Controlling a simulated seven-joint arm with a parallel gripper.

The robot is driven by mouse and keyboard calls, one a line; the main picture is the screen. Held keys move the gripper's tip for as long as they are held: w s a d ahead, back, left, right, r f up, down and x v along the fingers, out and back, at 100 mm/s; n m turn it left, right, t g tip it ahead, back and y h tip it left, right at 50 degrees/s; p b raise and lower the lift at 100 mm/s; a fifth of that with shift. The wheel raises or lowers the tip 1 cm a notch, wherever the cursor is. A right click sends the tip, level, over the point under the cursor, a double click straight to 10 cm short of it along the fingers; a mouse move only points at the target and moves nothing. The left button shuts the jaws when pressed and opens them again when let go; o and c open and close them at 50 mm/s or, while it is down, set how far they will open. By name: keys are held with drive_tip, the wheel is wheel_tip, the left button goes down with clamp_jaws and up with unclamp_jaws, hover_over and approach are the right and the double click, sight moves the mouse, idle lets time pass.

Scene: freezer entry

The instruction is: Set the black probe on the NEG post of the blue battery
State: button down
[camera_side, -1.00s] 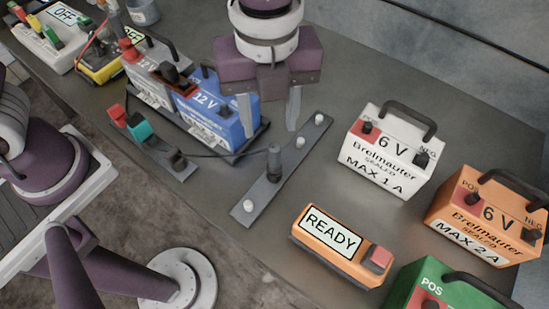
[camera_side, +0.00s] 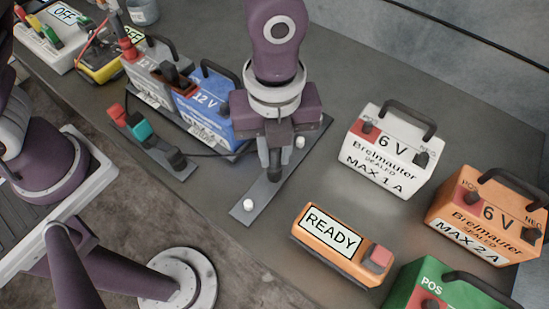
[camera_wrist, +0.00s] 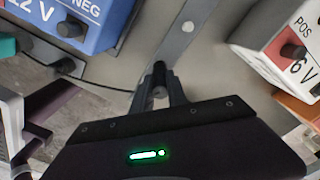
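The black probe (camera_side: 275,168) stands upright on a grey strip (camera_side: 258,190) with white pegs. My gripper (camera_side: 276,147) is low over the strip, with its fingers close on both sides of the probe. In the wrist view the gripper's fingertips (camera_wrist: 161,92) appear closed on the probe (camera_wrist: 159,72). The blue battery (camera_side: 203,118) stands left of my gripper, beside a grey battery. Its black NEG post (camera_wrist: 71,27) is clear at the upper left of the wrist view. The gripper partly covers that battery's right end in the side view.
A thin black cable (camera_side: 215,156) runs left from the probe area. A strip with red, teal and black parts (camera_side: 150,138) lies in front of the batteries. White (camera_side: 386,160) and orange (camera_side: 485,222) 6 V batteries and an orange READY box (camera_side: 338,252) stand to the right.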

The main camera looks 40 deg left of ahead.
wheel_tip(320, 180, up, 14)
idle(1.1)
drive_tip(key=w+a+r+n, duration=0.1)
drive_tip(key=a+n, duration=0.5)
drive_tip(key=a, duration=0.5)
drive_tip(key=shift+w+a+r, duration=0.15)
drive_tip(key=shift+a+r, duration=0.15)
drive_tip(key=shift+r, duration=0.05)
drive_tip(key=shift+f, duration=2.05)
drive_tip(key=shift+f, duration=1.35)
